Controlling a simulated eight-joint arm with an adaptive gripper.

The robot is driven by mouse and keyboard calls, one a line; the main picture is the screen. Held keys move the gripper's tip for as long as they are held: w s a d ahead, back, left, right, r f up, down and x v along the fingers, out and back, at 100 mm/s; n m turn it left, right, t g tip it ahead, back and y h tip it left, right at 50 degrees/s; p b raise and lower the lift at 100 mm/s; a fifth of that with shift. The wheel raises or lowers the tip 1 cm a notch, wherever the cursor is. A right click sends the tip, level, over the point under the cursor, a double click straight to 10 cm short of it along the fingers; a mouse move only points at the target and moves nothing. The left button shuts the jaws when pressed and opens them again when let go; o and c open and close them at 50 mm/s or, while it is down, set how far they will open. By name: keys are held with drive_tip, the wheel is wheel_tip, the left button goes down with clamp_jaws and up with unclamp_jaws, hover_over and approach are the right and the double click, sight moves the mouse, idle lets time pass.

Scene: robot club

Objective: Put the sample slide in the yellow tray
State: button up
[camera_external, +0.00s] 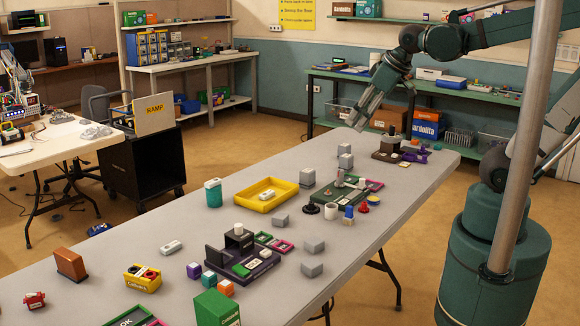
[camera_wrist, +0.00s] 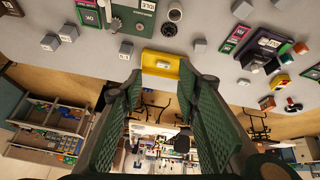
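The yellow tray (camera_external: 247,203) sits on the grey table left of centre, and it also shows in the wrist view (camera_wrist: 147,57). A small whitish slide-like piece (camera_external: 267,194) lies inside the tray; in the wrist view it appears there too (camera_wrist: 163,65). A similar whitish piece (camera_external: 171,247) lies flat on the bare table, left of the tray; it shows small in the wrist view (camera_wrist: 243,82). I cannot tell which is the sample slide. My gripper (camera_external: 355,124) is above the far part of the table, away from both. Its fingers (camera_wrist: 157,77) are spread apart and empty.
A teal container (camera_external: 213,193) stands just left of the tray. A grey block (camera_external: 307,177) stands to its right. A dark device (camera_external: 238,240) and a green-based device (camera_external: 341,192) stand nearby. A yellow holder (camera_external: 142,278) is near the front. Bare table surrounds the loose piece.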

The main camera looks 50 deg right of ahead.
drive_tip(key=s+m, duration=0.1)
drive_tip(key=s, duration=0.1)
drive_tip(key=s+f+m+t, duration=0.1)
drive_tip(key=s, duration=0.1)
drive_tip(key=shift+s+d+f, duration=0.2)
drive_tip(key=shift+s, duration=0.1)
wheel_tip(320, 180, down, 13)
drive_tip(key=b, duration=1.3)
drive_tip(key=shift+f, duration=0.2)
idle(5.2)
